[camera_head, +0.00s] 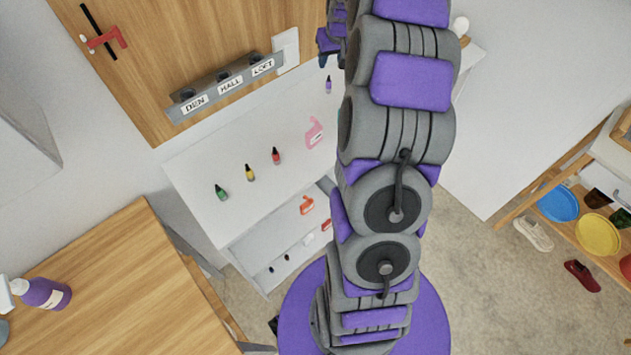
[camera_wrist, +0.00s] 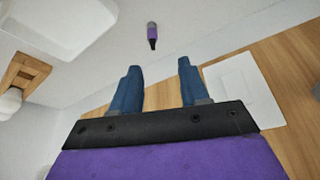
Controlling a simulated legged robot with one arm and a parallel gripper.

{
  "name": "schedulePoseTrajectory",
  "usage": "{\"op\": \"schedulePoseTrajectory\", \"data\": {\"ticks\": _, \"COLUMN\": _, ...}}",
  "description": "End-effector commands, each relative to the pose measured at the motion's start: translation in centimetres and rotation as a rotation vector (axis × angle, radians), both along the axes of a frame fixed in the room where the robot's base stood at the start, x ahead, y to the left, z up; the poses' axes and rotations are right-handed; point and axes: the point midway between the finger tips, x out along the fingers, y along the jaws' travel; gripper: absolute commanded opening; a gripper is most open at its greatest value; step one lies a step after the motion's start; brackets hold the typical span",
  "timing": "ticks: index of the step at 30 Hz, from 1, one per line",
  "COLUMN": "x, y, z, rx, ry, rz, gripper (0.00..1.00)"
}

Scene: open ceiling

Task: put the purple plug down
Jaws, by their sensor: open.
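The purple plug (camera_head: 328,85) stands on the white surface, at the right end of a loose row with the other plugs. In the wrist view the purple plug (camera_wrist: 152,33), with a dark tip, lies beyond the fingertips and apart from them. My gripper (camera_wrist: 157,66) is open with its two blue fingers spread and nothing between them. In the head view my gripper (camera_head: 325,43) shows only partly beside my arm, above the purple plug in the picture.
Green (camera_head: 221,193), yellow (camera_head: 250,173) and red (camera_head: 276,156) plugs stand on the same white surface (camera_head: 215,165). A grey strip (camera_head: 222,88) labelled DEN, HALL and LOFT is on the wooden panel behind. A white plate (camera_wrist: 245,90) is near the fingers. A wooden table (camera_head: 120,270) is at lower left.

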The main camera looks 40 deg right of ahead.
Motion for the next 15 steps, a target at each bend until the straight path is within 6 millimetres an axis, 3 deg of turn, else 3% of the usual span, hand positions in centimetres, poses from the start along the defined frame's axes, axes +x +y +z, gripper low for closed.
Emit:
{"op": "schedulePoseTrajectory", "data": {"ticks": 4, "x": -1.5, "y": 6.1, "z": 1.8, "rx": 0.030, "ry": 0.038, "rz": 0.059, "gripper": 0.45}}
{"op": "schedulePoseTrajectory", "data": {"ticks": 8, "x": -4.5, "y": 13.0, "z": 3.6, "rx": 0.060, "ry": 0.094, "rz": 0.122, "gripper": 0.45}}
{"op": "schedulePoseTrajectory", "data": {"ticks": 12, "x": -9.0, "y": 19.4, "z": 4.7, "rx": 0.089, "ry": 0.170, "rz": 0.182, "gripper": 0.45}}
{"op": "schedulePoseTrajectory", "data": {"ticks": 15, "x": -12.7, "y": 23.1, "z": 5.2, "rx": 0.100, "ry": 0.223, "rz": 0.220, "gripper": 0.45}}
